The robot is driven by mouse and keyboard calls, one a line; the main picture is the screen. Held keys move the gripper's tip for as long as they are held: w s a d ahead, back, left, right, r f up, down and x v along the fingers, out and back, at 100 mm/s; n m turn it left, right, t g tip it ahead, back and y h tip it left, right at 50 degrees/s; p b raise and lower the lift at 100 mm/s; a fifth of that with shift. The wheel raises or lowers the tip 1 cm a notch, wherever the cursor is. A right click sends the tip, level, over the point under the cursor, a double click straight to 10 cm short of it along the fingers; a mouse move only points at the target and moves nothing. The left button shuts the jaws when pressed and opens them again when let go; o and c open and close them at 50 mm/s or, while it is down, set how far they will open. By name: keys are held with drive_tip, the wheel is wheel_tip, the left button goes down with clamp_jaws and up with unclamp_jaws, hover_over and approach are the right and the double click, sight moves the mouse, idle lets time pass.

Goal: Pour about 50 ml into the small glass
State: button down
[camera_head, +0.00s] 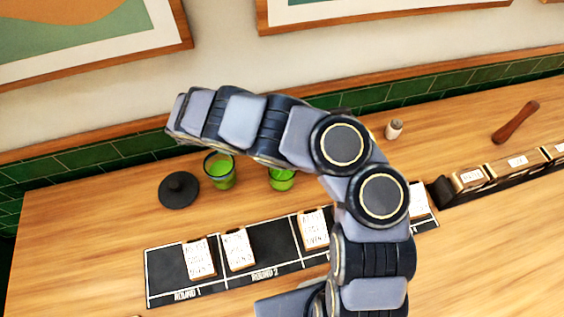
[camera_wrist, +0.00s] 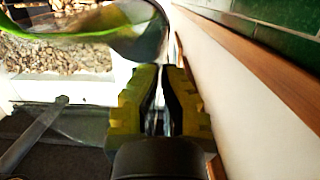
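Two clear vessels with green liquid show in the head view. The larger one (camera_head: 220,176) is on the left, just below the far end of my arm. The smaller glass (camera_head: 282,181) is to its right, partly covered by my arm. In the wrist view a vessel with green liquid (camera_wrist: 95,30) fills the top left, very near the fingertips. My gripper (camera_wrist: 163,75) has its two yellow-green fingers close together with a narrow gap. I cannot tell whether they hold part of the vessel. My arm hides the gripper in the head view.
A black round knobbed lid (camera_head: 179,190) lies left of the vessels. A black mat (camera_head: 275,262) with several printed cards lies in front. The tiled wall (camera_head: 110,158) is close behind.

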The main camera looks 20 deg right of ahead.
drive_tip(key=shift+a+b, duration=0.1)
drive_tip(key=shift+b, duration=0.35)
idle(0.6)
drive_tip(key=shift+r, duration=0.1)
drive_tip(key=shift+d+r+y, duration=0.2)
drive_tip(key=shift+d+y, duration=0.05)
drive_tip(key=shift+d, duration=0.3)
drive_tip(key=shift+d+r+y, duration=0.15)
drive_tip(key=shift+d+y, duration=0.1)
drive_tip(key=shift+d, duration=0.25)
drive_tip(key=shift+w+d+r+y, duration=0.1)
drive_tip(key=shift+d+y, duration=0.15)
drive_tip(key=shift+y, duration=0.15)
drive_tip(key=shift+d+y, duration=0.1)
drive_tip(key=shift+y, duration=0.4)
drive_tip(key=shift+d+r+y, duration=0.1)
drive_tip(key=shift+r+y, duration=0.25)
drive_tip(key=shift+y, duration=0.25)
drive_tip(key=shift+r, duration=0.1)
